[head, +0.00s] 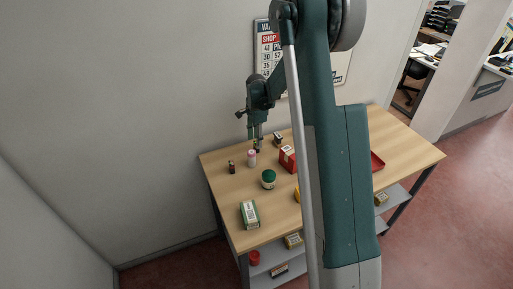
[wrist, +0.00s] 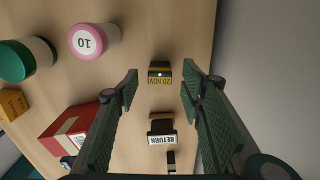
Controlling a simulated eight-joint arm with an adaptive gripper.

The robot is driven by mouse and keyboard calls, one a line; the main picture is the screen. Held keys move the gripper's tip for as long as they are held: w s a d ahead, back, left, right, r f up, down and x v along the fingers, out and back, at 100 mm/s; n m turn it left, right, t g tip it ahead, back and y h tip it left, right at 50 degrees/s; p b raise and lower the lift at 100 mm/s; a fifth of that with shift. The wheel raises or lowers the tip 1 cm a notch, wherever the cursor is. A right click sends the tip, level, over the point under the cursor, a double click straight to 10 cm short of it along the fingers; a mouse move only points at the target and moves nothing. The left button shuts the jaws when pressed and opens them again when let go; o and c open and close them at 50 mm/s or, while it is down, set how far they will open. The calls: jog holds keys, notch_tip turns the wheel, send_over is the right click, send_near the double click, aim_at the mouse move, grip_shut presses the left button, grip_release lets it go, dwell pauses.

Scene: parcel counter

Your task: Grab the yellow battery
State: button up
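A small black item with a yellow label (wrist: 159,77), the likeliest yellow battery, stands on the table in the wrist view. My gripper (wrist: 160,82) is open, with one finger on each side of it in that view and a gap to each finger. Whether the fingers are level with it or still above it I cannot tell. In the head view my gripper (head: 256,149) points down at the back of the table, and a speck of yellow shows at its tips; the item itself is too small to make out there.
A pink-topped jar (wrist: 85,41) and a green-lidded jar (wrist: 15,62) stand beside it on the table (head: 226,180). A red box (wrist: 68,128) and a dark box with a RETURN label (wrist: 161,138) are near the fingers. A green-white box (head: 249,214) lies at the front.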

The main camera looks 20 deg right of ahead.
jog(key=shift+f, duration=1.55)
jog(key=c, duration=1)
